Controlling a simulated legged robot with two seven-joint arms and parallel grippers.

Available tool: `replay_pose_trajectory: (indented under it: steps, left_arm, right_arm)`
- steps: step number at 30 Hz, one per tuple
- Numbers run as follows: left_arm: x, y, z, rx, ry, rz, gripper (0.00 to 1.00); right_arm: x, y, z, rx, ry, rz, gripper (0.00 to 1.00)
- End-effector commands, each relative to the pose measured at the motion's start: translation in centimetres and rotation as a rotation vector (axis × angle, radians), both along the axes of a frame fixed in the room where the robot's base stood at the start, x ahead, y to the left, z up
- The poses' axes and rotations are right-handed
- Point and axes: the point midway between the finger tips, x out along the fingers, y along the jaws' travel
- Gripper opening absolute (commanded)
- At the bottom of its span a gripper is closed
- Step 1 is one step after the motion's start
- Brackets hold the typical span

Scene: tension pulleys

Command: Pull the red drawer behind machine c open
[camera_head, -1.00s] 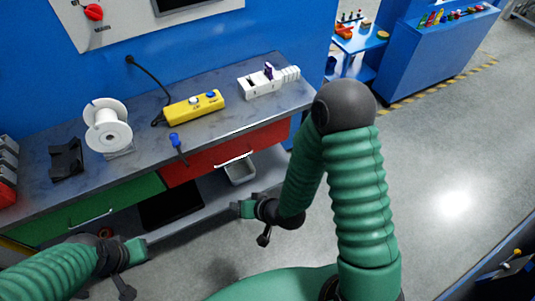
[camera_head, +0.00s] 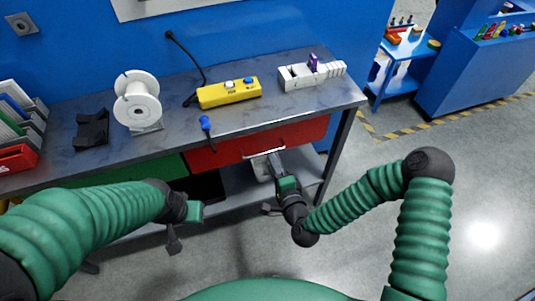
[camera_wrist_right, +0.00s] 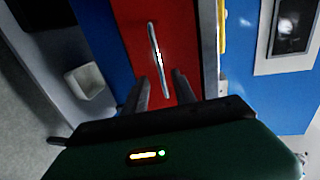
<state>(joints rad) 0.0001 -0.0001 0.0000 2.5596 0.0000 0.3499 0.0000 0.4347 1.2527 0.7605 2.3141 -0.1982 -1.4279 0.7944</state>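The red drawer (camera_head: 222,152) sits under the worktop and looks shut. Its pale bar handle (camera_head: 262,152) runs along the front. In the right wrist view the red drawer front (camera_wrist_right: 184,42) fills the middle, with its handle (camera_wrist_right: 155,47) just beyond the fingertips. My right gripper (camera_head: 273,160) is close in front of the handle; in the wrist view its two fingers (camera_wrist_right: 160,82) are apart with nothing between them. My left gripper (camera_head: 196,212) hangs in front of the bench, away from the red drawer; its fingers are too unclear to judge.
A green drawer (camera_head: 170,168) is at left. A grey bin (camera_wrist_right: 86,82) sits on the lower shelf. Open floor lies right.

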Motion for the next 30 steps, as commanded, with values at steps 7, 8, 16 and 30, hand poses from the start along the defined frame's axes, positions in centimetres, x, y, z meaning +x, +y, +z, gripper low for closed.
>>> replay_pose_trajectory:
  steps: [7,8,16,30]
  left_arm:
    - [0.0,0.0,-0.6,0.000,0.001,0.000,0.00]
    - [0.0,0.0,-0.6,0.000,0.001,0.000,0.00]
    - [0.0,0.0,-0.6,0.000,0.001,0.000,0.00]
    - [0.0,0.0,-0.6,0.000,0.001,0.000,0.00]
  right_arm:
    - [4.9,1.6,-1.1,0.000,-0.002,0.000,0.32]
    - [5.2,1.7,-1.2,-0.001,-0.001,0.000,0.32]
    - [6.0,2.0,-1.3,-0.001,0.000,0.001,0.32]
    - [6.0,2.0,-1.4,-0.001,0.001,0.001,0.00]
